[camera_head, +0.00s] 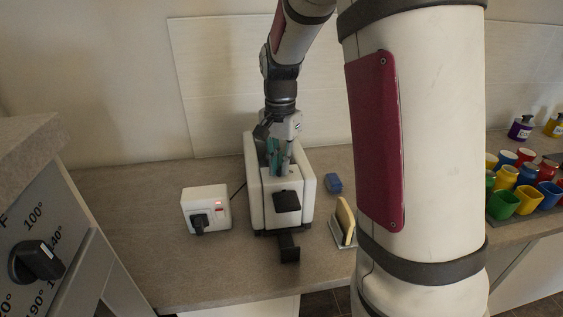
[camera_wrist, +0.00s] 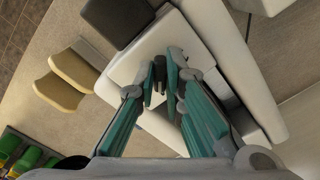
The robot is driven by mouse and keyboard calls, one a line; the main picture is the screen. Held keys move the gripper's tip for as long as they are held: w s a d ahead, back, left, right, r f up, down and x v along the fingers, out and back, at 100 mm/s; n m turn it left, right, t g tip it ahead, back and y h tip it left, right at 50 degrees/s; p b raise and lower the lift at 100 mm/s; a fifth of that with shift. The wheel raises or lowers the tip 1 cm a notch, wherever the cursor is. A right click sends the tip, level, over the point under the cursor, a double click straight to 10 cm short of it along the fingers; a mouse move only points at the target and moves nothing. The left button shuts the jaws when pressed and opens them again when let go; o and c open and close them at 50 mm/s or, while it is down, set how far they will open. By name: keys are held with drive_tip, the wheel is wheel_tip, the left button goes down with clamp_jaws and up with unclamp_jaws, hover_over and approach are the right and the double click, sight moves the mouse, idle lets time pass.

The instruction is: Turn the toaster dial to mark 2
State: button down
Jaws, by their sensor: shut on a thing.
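The white toaster (camera_head: 308,190) stands on the counter, with a black square block (camera_head: 287,201) on its front and a black tray-like part (camera_head: 289,247) low down. In the wrist view its white body (camera_wrist: 190,38) fills the middle, and the black block (camera_wrist: 115,18) is at the top. My gripper (camera_head: 277,172) points down at the top of the toaster. In the wrist view its teal-sided fingers (camera_wrist: 160,78) are closed around a small dark piece, seemingly the dial (camera_wrist: 158,86). The fingertips hide most of it. I cannot read its marks or its angle.
A white socket box (camera_head: 190,208) with a black plug and red light stands left of the toaster. A rack with bread slices (camera_head: 345,219) and a blue block (camera_head: 333,183) are at its right. Coloured cups (camera_head: 527,200) stand far right. An oven knob (camera_head: 38,262) is at far left.

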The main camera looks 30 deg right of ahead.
drive_tip(key=n+p, duration=0.1)
drive_tip(key=n, duration=0.3)
drive_tip(key=shift+s+n, duration=0.1)
drive_tip(key=shift+n, duration=0.2)
drive_tip(key=n+p, duration=0.1)
drive_tip(key=n, duration=0.2)
drive_tip(key=shift+d+n, duration=0.1)
drive_tip(key=shift+n, duration=0.3)
drive_tip(key=n+p, duration=0.1)
drive_tip(key=n, duration=0.3)
drive_tip(key=shift+d+n+p, duration=0.1)
drive_tip(key=shift+n+p, duration=0.45)
drive_tip(key=shift+n, duration=1.25)
drive_tip(key=c, duration=1.7)
unclamp_jaws()
wheel_tip(320, 180, up, 12)
drive_tip(key=shift+r, duration=0.1)
